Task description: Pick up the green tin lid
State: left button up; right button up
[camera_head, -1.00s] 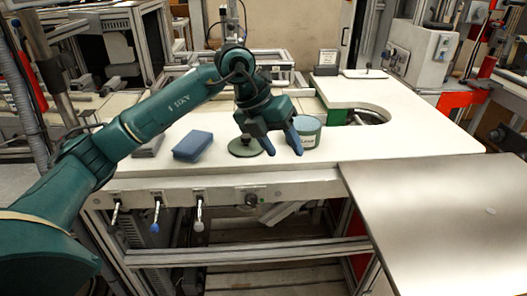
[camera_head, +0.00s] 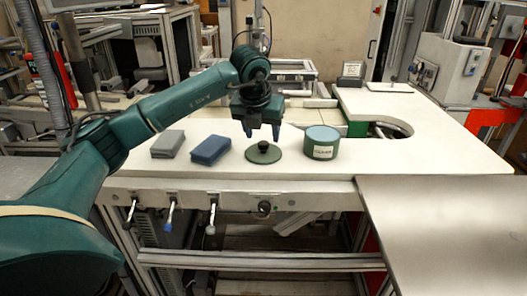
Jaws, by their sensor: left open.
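The green tin lid (camera_head: 264,155) is a flat dark green disc with a black knob, lying on the white table. A green tin (camera_head: 322,143) with a pale label and blue-grey top stands just right of it. My right gripper is not in view.
A blue block (camera_head: 210,150) and a grey block (camera_head: 167,144) lie left of the lid on the white table (camera_head: 420,165). A round cutout is at the table's right. A metal sheet (camera_head: 445,215) lies at the front right.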

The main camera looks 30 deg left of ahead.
aim_at(263, 144)
pick_arm(q)
jog(key=x, duration=0.4)
jog(key=shift+a+f, duration=0.1)
jog(key=shift+f, duration=0.2)
jog(key=c, duration=1.1)
